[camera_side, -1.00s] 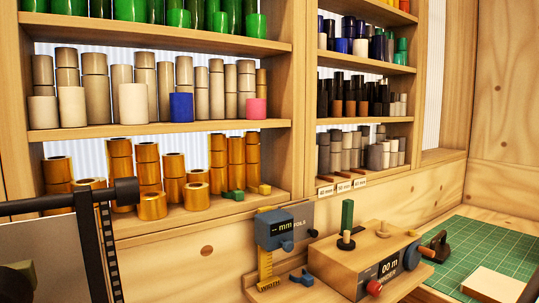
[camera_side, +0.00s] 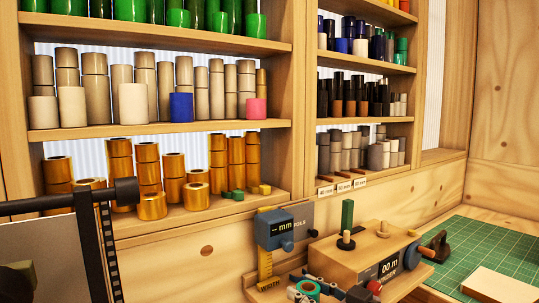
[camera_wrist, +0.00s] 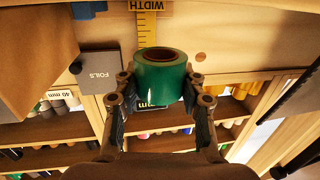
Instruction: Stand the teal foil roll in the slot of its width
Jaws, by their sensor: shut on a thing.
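The teal foil roll (camera_wrist: 160,82) is between the two fingers of my gripper (camera_wrist: 161,88) in the wrist view, with its brown core opening showing. In the side view the roll (camera_side: 308,288) is at the bottom edge, just right of the yellow width scale (camera_side: 265,266). My gripper is shut on it; in the side view only part of the fingers shows. The blue gauge head (camera_side: 274,229) reads "-- mm". The slots themselves are not clearly visible.
A wooden winder (camera_side: 365,252) with a green post stands right of the gauge. Gold rolls (camera_side: 152,205) and small green and yellow blocks crowd the lower left shelf. Grey rolls (camera_side: 378,158) stand behind the width labels. A green cutting mat (camera_side: 500,245) lies at right.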

